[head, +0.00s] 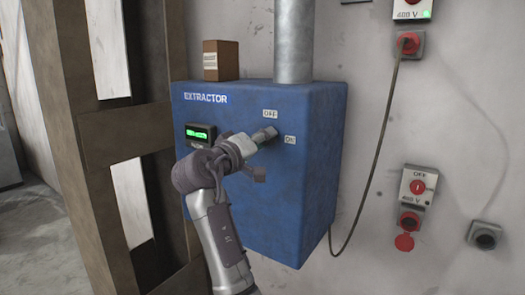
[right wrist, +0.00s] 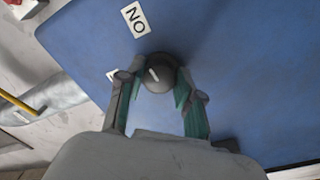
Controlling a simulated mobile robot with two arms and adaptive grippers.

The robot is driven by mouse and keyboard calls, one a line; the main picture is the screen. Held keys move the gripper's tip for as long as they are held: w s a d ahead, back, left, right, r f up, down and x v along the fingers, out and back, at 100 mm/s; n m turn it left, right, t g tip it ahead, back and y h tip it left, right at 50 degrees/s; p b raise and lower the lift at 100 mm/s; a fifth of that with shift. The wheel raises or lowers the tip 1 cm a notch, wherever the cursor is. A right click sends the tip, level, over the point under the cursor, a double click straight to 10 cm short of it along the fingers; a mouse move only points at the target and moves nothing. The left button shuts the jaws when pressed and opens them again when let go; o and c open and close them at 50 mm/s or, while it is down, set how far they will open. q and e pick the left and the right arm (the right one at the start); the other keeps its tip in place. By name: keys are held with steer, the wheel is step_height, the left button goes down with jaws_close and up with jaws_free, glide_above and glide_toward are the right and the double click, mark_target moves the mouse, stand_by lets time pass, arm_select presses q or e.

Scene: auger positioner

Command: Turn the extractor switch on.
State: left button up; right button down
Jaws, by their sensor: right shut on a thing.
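The blue extractor box (head: 315,180) is mounted on the wall. Its switch is a dark round knob (right wrist: 160,66) with a white line mark, seen in the right wrist view. My right gripper (head: 266,135) is shut on the knob, one finger on each side. In the head view the gripper hides most of the knob. The OFF label (head: 270,113) is above the gripper and the ON label (head: 290,140) is to its right. In the right wrist view the ON label (right wrist: 135,19) is clear and the mark seems to point between the labels. My left gripper is not in view.
A lit green display (head: 200,134) is on the box, left of the gripper. A brown carton (head: 220,60) and a grey pipe (head: 294,40) are on top. A wooden post (head: 75,140) stands left. Wall sockets (head: 417,187) and a hanging cable (head: 385,120) are at right.

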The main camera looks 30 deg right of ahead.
steer(key=shift+m+b, duration=0.35)
steer(key=shift+m, duration=0.15)
steer(key=c, duration=0.8)
jaws_free()
steer(key=shift+o, duration=0.2)
steer(key=v, duration=1.2)
